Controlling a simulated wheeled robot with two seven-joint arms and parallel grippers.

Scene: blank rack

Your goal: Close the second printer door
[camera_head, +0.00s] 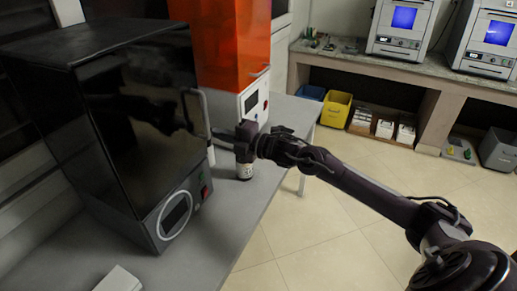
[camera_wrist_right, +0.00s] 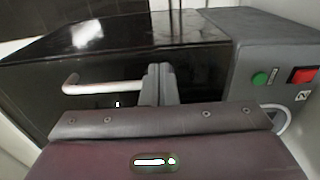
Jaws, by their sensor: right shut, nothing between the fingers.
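The black printer (camera_head: 95,100) stands on the grey table at the left of the head view. Its glossy dark door (camera_head: 140,100) has a pale bar handle (camera_head: 204,115) at its right edge. The frames do not clearly show whether the door is flush with the body. My right gripper (camera_head: 216,135) is beside the handle, its fingers shut and empty. In the right wrist view the shut fingers (camera_wrist_right: 159,84) are in front of the dark door, near the end of the handle (camera_wrist_right: 100,86); contact is unclear. My left gripper is not in view.
An orange printer (camera_head: 228,45) stands behind the black one. A small cylindrical can (camera_head: 244,171) is on the table below my right gripper. The wrist view shows a green button (camera_wrist_right: 260,79) and a red switch (camera_wrist_right: 302,76). Tiled floor is clear to the right.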

